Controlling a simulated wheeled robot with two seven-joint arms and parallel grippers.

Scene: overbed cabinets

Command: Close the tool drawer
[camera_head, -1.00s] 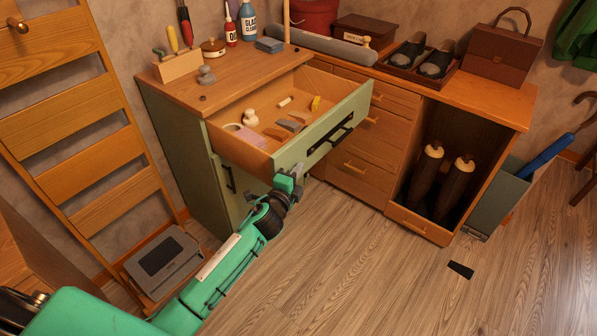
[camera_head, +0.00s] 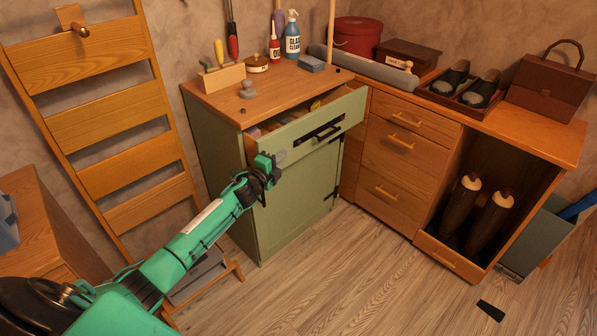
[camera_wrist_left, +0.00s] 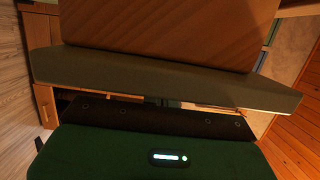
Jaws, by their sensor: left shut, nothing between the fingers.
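The tool drawer (camera_head: 318,132) is the top drawer of the green cabinet (camera_head: 291,200). Its green front with a dark handle (camera_head: 317,133) stands out a little from the cabinet, so the drawer is partly open. Only a narrow strip of its inside shows, with parts of a few items. My left gripper (camera_head: 272,167) is shut and empty at the lower left end of the drawer front, seemingly touching it. In the left wrist view the gripper tips (camera_wrist_left: 165,102) are at a pale green panel edge (camera_wrist_left: 170,84). My right gripper is not in view.
A wooden desk (camera_head: 400,150) with drawers adjoins on the right. A ladder-like rack (camera_head: 100,110) leans on the left.

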